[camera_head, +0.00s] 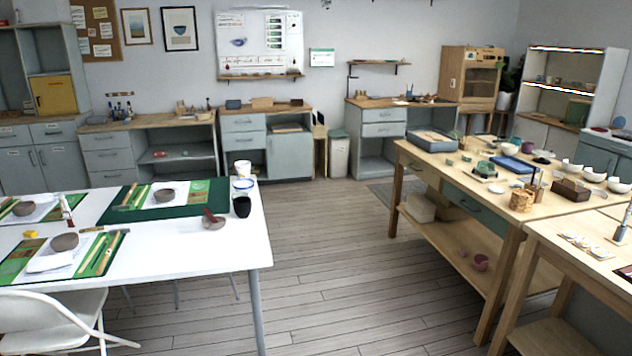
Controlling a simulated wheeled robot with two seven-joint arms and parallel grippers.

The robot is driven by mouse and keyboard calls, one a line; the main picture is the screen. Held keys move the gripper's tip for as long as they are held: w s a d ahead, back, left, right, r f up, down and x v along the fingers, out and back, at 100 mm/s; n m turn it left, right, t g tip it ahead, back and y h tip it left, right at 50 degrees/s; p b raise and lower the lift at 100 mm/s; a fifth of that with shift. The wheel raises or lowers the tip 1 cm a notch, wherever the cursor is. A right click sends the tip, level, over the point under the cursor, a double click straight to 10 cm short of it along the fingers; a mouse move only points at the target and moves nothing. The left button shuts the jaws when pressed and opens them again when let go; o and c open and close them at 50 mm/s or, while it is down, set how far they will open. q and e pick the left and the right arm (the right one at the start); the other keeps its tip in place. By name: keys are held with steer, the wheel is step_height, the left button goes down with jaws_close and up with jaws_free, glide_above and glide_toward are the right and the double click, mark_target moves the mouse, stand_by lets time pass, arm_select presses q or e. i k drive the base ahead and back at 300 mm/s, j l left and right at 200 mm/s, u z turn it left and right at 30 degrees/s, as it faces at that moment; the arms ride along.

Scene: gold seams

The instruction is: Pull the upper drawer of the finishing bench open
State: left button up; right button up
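No label marks the finishing bench, so I cannot tell which unit it is. Along the back wall, one grey bench (353,135) has two stacked drawers, with the upper drawer (384,115) shut. A middle cabinet (288,155) also has an upper drawer (242,123), which looks shut. A left bench (160,123) has several stacked drawers, its upper drawer (105,140) shut. Neither of my grippers is in view.
A white table (180,252) with mats and bowls fills the left, with a folding chair (45,320) before it. The wooden table (425,160) and another table (560,240) stand at right. Wooden floor (325,225) lies clear between them. A bin (339,157) stands between back benches.

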mark_target(369, 115)
steer(key=i+l+z, duration=0.25)
steer(key=i, duration=0.15)
steer(key=i+l+z, duration=0.25)
steer(key=i, duration=0.2)
steer(key=i+z, duration=0.25)
steer(key=i, duration=0.2)
steer(key=i+u, duration=0.15)
steer(key=i, duration=0.65)
steer(key=i+l+u, duration=0.15)
steer(key=i, duration=0.65)
steer(key=i+u, duration=0.3)
steer(key=i, duration=0.45)
steer(key=i+l+u, duration=0.15)
steer(key=i+u, duration=0.2)
steer(key=i, duration=3.25)
steer(key=i+z, duration=0.3)
steer(key=i, duration=0.2)
steer(key=i+j+z, duration=0.3)
steer(key=i, duration=0.15)
steer(key=i+j+z, duration=0.15)
steer(key=i+z, duration=0.15)
steer(key=i, duration=0.15)
steer(key=i+l+z, duration=0.1)
steer(key=i+z, duration=0.8)
steer(key=i+l, duration=0.1)
steer(key=i, duration=0.6)
steer(key=l+u, duration=0.05)
